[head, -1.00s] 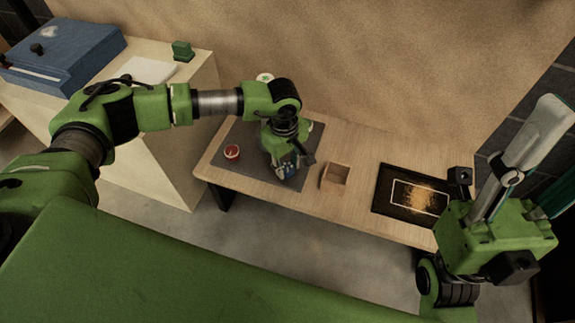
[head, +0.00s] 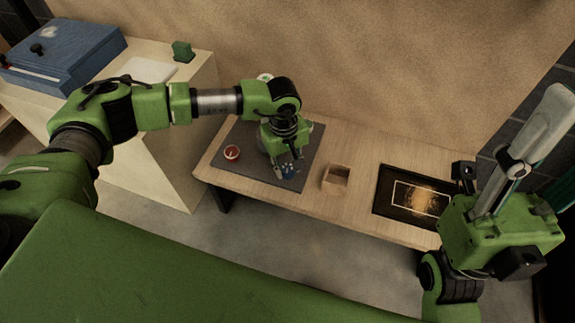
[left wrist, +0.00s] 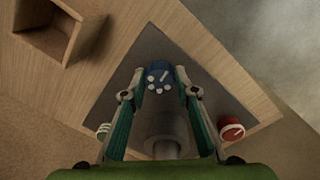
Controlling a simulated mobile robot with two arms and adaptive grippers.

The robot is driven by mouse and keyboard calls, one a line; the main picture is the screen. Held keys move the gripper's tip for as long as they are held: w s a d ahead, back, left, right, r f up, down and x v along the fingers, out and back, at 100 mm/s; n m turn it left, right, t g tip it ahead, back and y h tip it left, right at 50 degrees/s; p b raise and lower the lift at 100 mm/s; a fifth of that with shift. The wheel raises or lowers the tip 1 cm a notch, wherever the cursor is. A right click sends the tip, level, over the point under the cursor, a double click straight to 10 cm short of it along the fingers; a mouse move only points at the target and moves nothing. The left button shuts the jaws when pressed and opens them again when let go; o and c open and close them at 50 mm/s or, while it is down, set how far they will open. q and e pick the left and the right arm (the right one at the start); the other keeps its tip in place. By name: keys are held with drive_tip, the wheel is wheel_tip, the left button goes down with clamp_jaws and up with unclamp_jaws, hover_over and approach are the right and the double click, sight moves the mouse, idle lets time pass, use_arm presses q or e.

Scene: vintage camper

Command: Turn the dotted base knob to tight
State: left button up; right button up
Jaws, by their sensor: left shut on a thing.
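The dotted base knob (left wrist: 157,76) is blue with several white dots and a pale bar on top. It is at the near edge of the dark mat in the head view (head: 289,169). My left gripper (head: 285,172) points down at it. In the left wrist view the fingers (left wrist: 160,92) stand on either side of the knob and are shut on it; the contact itself is hard to see. My right gripper (head: 556,150) is at the right edge, away from the table, its fingers spread and one partly out of frame.
A red knob (head: 232,153) with a white mark is left on the dark mat (head: 227,172). A grey cylinder (left wrist: 163,134) stands behind the blue knob. A small open wooden box (head: 336,178) and a black framed panel (head: 391,195) are to the right.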

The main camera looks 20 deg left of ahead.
sight(286, 169)
use_arm(q)
drive_tip(key=o, duration=1.1)
drive_tip(key=r, duration=1.2)
drive_tip(key=shift+s+a, duration=0.2)
drive_tip(key=shift+a, duration=0.05)
